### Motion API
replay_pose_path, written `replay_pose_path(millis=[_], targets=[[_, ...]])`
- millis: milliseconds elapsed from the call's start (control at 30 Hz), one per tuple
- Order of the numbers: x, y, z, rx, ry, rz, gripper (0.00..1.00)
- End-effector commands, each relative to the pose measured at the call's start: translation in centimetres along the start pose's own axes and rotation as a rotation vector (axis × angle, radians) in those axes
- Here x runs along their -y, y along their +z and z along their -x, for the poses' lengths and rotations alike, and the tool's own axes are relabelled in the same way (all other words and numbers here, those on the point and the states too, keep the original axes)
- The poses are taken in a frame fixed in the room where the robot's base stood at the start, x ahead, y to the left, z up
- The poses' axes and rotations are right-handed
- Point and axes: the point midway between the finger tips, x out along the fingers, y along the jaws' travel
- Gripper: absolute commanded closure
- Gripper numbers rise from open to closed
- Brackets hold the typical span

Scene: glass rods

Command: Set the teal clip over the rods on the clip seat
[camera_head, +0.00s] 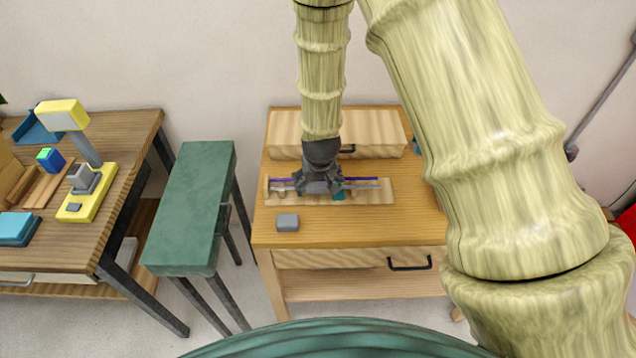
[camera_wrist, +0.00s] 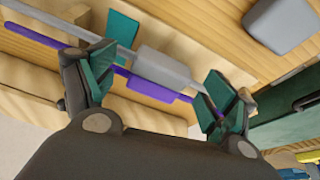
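A pale wooden board (camera_head: 375,196) lies on the table and carries the rods. A grey rod (camera_wrist: 60,25) with a thicker grey middle (camera_wrist: 160,66) and a purple rod (camera_wrist: 35,35) with a thicker purple part (camera_wrist: 148,87) run side by side in the wrist view. A flat teal piece (camera_wrist: 121,32) shows beyond the grey rod; I cannot tell whether it is the clip or the seat. It also shows in the head view (camera_head: 339,196). My gripper (camera_head: 318,190) is over the rods, its teal-padded fingers (camera_wrist: 158,92) spread apart with the rods' thick middles between them.
Another teal thing (camera_head: 416,147) is partly hidden behind my arm at the table's right. A grey block (camera_head: 288,222) sits at the front left of the table (camera_head: 350,230). A wooden drawer box (camera_head: 375,128) stands behind the board. A green bench (camera_head: 190,205) is to the left.

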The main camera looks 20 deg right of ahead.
Motion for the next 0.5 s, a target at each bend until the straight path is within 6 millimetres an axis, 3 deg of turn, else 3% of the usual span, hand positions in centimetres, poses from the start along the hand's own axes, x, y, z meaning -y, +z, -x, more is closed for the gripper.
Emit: replay_pose_path(millis=[333, 500], targets=[[0.0, 0.1, 0.1, 0.003, 0.000, 0.000, 0.12], [0.1, 0.0, 1.2, 0.001, -0.001, 0.000, 0.12]])
